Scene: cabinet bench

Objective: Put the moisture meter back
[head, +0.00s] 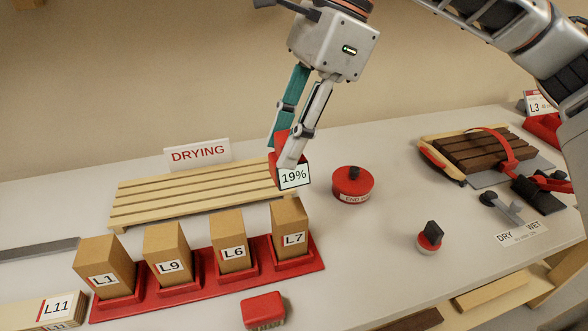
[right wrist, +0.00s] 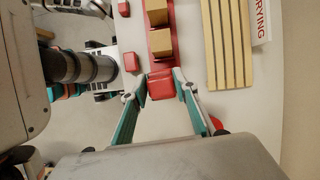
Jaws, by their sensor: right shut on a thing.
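The moisture meter (head: 294,176) is a red device with a white display reading 19%. My right gripper (head: 283,150) is shut on it and holds it in the air, in front of the right end of the drying rack and above the block marked L7 in the head view. In the right wrist view the red meter (right wrist: 161,86) sits between the two fingertips. The fingers hide part of its body. My left gripper is not seen in the head view.
A red rack (head: 205,285) holds wooden blocks L1, L9, L6 and L7. Behind it lies a slatted drying rack (head: 150,205). A red round END container (head: 352,186), a black-topped knob (head: 430,238), a red block (head: 263,310) and a DRY/WET lever (head: 505,208) stand around open bench.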

